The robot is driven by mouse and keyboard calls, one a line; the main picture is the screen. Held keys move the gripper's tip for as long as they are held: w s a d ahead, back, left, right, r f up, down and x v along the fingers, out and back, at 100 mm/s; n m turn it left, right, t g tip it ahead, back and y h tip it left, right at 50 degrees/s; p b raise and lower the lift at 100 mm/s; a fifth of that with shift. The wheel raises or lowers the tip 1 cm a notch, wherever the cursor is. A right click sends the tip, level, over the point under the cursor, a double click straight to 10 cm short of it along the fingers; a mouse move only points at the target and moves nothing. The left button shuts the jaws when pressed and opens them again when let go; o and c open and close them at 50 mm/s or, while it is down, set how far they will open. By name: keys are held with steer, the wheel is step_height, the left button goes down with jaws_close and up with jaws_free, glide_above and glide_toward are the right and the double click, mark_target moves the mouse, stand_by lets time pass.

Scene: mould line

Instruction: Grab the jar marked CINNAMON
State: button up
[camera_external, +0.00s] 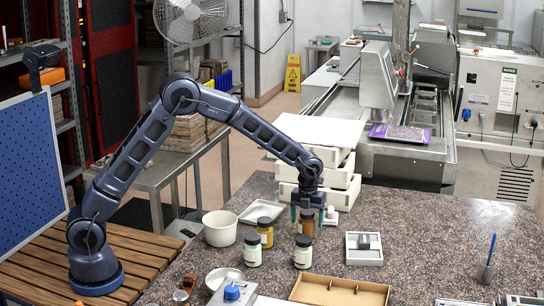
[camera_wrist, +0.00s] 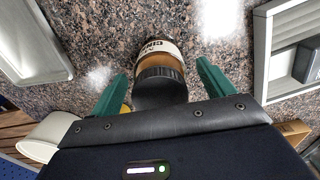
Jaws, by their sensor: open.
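A jar (camera_wrist: 160,67) with an orange-brown body, a dark lid and a pale label lies between my fingers in the wrist view. Its label is upside down and partly readable, with letters that look like the start of CINNAMON. In the external view this brown jar (camera_external: 307,226) stands on the stone counter, partly hidden by my gripper. My gripper (camera_wrist: 158,88) is open, its green fingers on either side of the jar with gaps showing. My gripper also shows in the external view (camera_external: 307,212), pointing down over the jar.
A yellow jar (camera_external: 265,235) and two pale jars, one left (camera_external: 252,253) and one in front (camera_external: 303,257), stand close by. A white tub (camera_external: 220,229) is left, stacked white trays (camera_external: 318,172) behind, a wooden tray (camera_external: 338,292) in front. The counter's right is mostly clear.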

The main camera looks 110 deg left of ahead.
steer(key=shift+c, duration=0.2)
steer(key=c, duration=1.3)
